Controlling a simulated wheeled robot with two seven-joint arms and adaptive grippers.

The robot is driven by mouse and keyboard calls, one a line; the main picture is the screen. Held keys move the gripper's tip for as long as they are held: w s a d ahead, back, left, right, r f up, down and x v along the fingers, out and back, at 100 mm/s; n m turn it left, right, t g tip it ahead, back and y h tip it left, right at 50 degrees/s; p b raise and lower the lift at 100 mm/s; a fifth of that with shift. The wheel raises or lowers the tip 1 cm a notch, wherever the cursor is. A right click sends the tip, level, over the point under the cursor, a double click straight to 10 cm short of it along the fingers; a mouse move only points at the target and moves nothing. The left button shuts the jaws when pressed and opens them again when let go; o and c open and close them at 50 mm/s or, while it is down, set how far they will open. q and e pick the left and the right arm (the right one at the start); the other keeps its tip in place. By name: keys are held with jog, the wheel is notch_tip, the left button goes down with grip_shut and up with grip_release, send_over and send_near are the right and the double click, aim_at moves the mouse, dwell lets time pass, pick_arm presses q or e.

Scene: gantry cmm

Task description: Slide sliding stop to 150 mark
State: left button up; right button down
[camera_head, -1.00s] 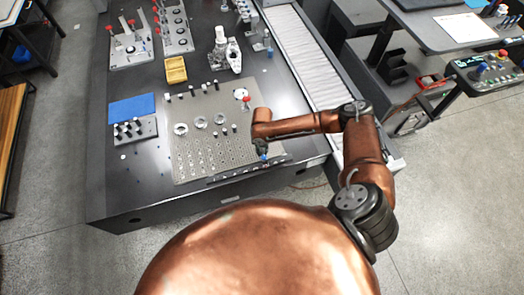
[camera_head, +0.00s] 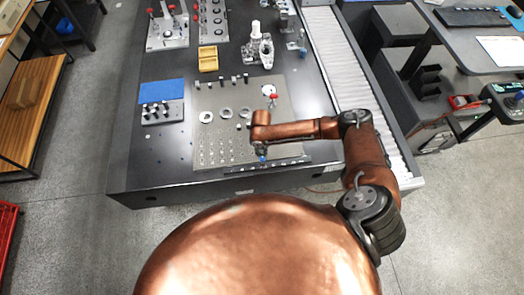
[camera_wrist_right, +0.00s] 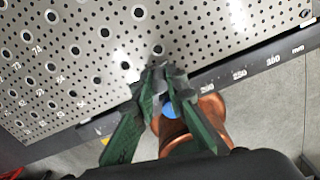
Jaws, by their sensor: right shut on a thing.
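The dark scale rail (camera_head: 290,163) runs along the front edge of the perforated metal plate (camera_head: 212,132). In the wrist view the rail (camera_wrist_right: 258,70) carries readable marks 200, 250, 300 and "mm", all right of my gripper. My right gripper (camera_head: 261,151) is over the rail, near its middle. In the wrist view its green fingers (camera_wrist_right: 163,84) are shut on the sliding stop, which they mostly hide. A blue round part (camera_wrist_right: 197,111) shows just behind the fingers, probably the stop's knob. The mark under the gripper is hidden. My left gripper is out of view.
A blue pad (camera_head: 160,91) and a small pin block (camera_head: 162,112) lie left of the plate. A yellow tray (camera_head: 208,59) and a white metal part (camera_head: 260,50) stand behind it. A roller conveyor (camera_head: 345,75) runs along the right. The rail's left part is clear.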

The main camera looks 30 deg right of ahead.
aim_at(261, 152)
jog(key=c, duration=1.9)
grip_release()
jog(key=shift+c, duration=0.2)
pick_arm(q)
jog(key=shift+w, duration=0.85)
pick_arm(e)
jog(key=shift+r, duration=0.3)
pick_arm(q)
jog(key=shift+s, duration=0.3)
pick_arm(e)
notch_tip(261, 152, up, 12)
jog(key=shift+f, duration=0.25)
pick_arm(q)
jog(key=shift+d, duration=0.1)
